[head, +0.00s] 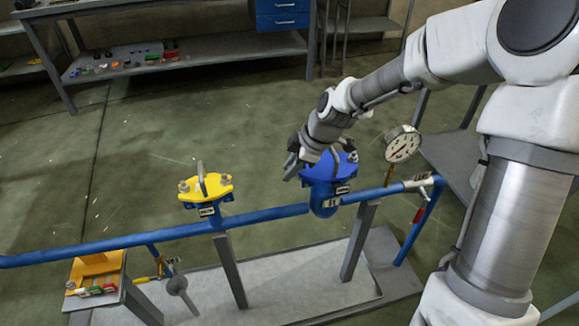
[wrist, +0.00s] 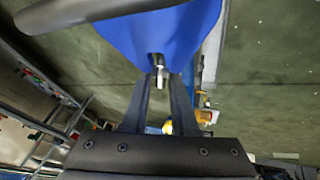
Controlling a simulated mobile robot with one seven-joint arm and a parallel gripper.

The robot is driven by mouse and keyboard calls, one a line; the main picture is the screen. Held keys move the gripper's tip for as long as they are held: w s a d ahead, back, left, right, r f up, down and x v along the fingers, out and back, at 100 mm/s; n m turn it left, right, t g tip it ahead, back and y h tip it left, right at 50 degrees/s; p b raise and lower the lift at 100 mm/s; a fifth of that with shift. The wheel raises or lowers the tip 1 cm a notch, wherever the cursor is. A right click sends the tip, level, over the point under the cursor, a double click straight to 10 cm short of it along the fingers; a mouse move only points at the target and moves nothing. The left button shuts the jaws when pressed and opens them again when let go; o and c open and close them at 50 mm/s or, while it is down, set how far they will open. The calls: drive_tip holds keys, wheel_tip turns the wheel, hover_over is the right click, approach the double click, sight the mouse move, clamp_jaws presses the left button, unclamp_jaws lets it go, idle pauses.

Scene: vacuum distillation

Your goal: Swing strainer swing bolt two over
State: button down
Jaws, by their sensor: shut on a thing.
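The blue-lidded strainer (head: 325,190) stands upright on the blue pipe line, right of centre in the head view. Its blue lid also fills the top of the wrist view (wrist: 165,32). My gripper (head: 293,168) is at the lid's left side. In the wrist view my gripper (wrist: 160,85) has its fingers closed around a small metallic swing bolt (wrist: 157,63) at the lid's pointed edge. The bolt's lower part is hidden between the fingers. Another bolt (head: 352,156) shows on the lid's right side. I cannot read which bolt is number two.
A yellow-lidded strainer (head: 206,187) stands left on the same pipe (head: 150,236). A pressure gauge (head: 402,144) rises close to the right of my gripper. A grey bar (wrist: 80,12) crosses above the lid.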

drive_tip(key=shift+w+d+r+m+y+p, duration=0.15)
drive_tip(key=shift+d+y+p, duration=0.25)
drive_tip(key=shift+y+p, duration=0.4)
drive_tip(key=shift+s+d+r+m+y+p, duration=0.1)
drive_tip(key=shift+d+r+m+y+p, duration=0.2)
drive_tip(key=shift+y+p, duration=0.5)
drive_tip(key=shift+w+d+f, duration=0.1)
drive_tip(key=shift+d+f, duration=0.05)
drive_tip(key=shift+d, duration=0.15)
drive_tip(key=c, duration=0.9)
unclamp_jaws()
drive_tip(key=shift+c, duration=0.2)
